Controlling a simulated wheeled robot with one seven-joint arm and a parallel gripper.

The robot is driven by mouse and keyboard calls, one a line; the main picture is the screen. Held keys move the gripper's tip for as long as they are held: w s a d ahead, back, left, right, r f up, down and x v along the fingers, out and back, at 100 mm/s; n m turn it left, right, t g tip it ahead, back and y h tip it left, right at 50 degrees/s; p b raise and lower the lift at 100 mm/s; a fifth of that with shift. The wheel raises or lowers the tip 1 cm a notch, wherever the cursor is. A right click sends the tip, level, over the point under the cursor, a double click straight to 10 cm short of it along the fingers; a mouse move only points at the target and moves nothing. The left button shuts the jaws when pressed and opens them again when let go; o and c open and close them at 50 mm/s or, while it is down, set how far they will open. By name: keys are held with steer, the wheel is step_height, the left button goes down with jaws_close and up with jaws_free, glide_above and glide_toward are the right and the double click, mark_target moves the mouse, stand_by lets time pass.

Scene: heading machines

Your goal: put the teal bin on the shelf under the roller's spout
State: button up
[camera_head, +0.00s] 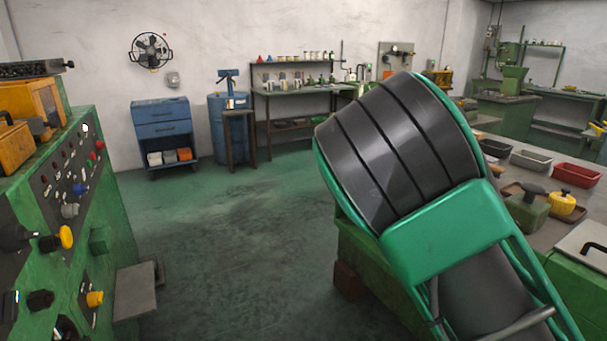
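I see no bin that is clearly teal. On the bench (604,205) at the right are a black bin (495,148), a grey bin (530,160) and a red bin (577,174). A green machine (75,195) with knobs and buttons stands close at the left. A flat grey plate (135,290) juts out low from its side, bare on top. A small green block (99,240) sits above it on the machine; I cannot tell whether it is a spout. My gripper is not in view.
A large black banded, teal-framed body close to the camera hides part of the bench; I cannot tell whether it is my arm. Green floor (225,240) is clear in the middle. A blue cabinet (163,130) and a worktable (295,92) stand at the back wall.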

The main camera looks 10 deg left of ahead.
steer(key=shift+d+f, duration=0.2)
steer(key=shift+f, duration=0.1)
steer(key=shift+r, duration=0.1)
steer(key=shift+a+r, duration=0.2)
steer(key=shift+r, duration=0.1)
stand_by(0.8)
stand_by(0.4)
